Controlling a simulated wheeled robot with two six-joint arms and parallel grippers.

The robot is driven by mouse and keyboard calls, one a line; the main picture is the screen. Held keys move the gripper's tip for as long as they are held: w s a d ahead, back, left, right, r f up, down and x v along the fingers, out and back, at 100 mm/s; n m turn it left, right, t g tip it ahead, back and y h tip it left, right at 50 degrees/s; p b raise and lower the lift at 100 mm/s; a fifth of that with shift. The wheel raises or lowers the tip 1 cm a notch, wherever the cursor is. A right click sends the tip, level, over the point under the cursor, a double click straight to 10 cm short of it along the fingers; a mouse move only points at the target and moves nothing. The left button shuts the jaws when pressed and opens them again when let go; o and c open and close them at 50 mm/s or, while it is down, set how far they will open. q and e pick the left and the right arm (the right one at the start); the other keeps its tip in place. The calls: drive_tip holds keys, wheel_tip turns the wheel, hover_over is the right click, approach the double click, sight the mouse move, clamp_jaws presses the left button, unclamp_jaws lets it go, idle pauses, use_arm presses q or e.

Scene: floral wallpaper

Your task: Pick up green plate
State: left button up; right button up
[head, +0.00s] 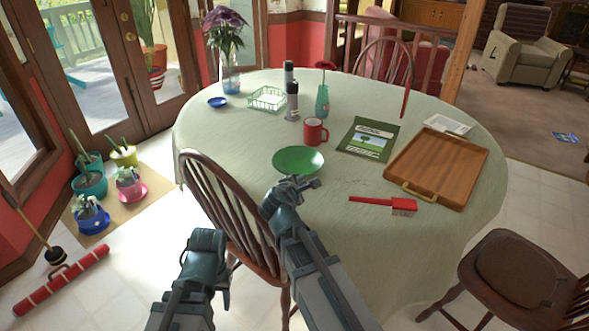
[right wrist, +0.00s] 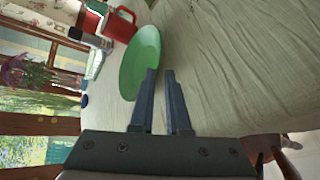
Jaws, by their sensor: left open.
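The green plate (head: 299,160) lies near the front edge of the cloth-covered table (head: 230,150). In the right wrist view the plate (right wrist: 141,62) fills the upper middle, its rim by the fingertips. My right gripper (head: 304,183) is at the plate's near rim. In its wrist view its two fingers (right wrist: 160,72) stand a narrow gap apart, the left one overlapping the plate's edge. I cannot tell whether they touch the rim. My left gripper (head: 206,243) is lower left, off the table, open, with nothing seen in it.
A red mug (head: 315,131) stands just behind the plate. A book (head: 368,139), a wooden tray (head: 437,167) and a red brush (head: 402,206) lie to the right. Bottles, a basket (head: 267,99) and vases stand behind. A wooden chair (head: 215,195) stands at the table's front left.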

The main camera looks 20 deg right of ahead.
sight(307, 174)
drive_tip(key=shift+b+x, duration=0.65)
drive_tip(key=shift+x, duration=1.6)
drive_tip(key=x, duration=0.1)
drive_tip(key=b+x, duration=0.1)
drive_tip(key=x, duration=0.1)
drive_tip(key=b+x, duration=0.1)
drive_tip(key=x, duration=0.1)
drive_tip(key=shift+w+a+f, duration=0.15)
drive_tip(key=shift+w+a, duration=0.05)
drive_tip(key=shift+w, duration=0.05)
clamp_jaws()
drive_tip(key=shift+s, duration=0.1)
drive_tip(key=shift+r, duration=0.25)
